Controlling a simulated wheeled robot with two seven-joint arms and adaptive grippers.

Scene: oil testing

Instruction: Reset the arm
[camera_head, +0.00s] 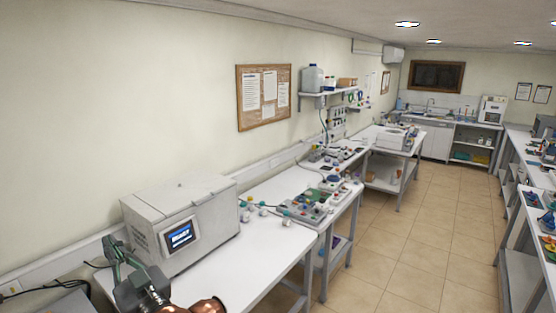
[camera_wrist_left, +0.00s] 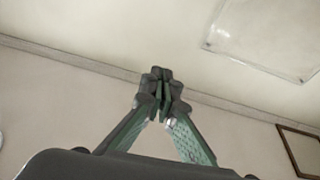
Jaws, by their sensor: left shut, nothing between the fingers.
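My left gripper (camera_head: 110,246) is at the lower left of the head view, in front of the left end of the white bench and beside the grey-white testing machine. Its fingers point up. In the left wrist view the fingertips (camera_wrist_left: 161,82) meet and hold nothing, with the ceiling and wall behind them. A copper-coloured part of my arm shows at the bottom of the head view. My right gripper is not in view.
The testing machine (camera_head: 180,222) with a lit screen stands close to my left gripper on the white bench (camera_head: 245,262). Small instruments (camera_head: 305,210) stand farther along. A shelf (camera_head: 330,92) and cork board (camera_head: 263,96) are on the wall. The tiled floor (camera_head: 400,262) at right is clear.

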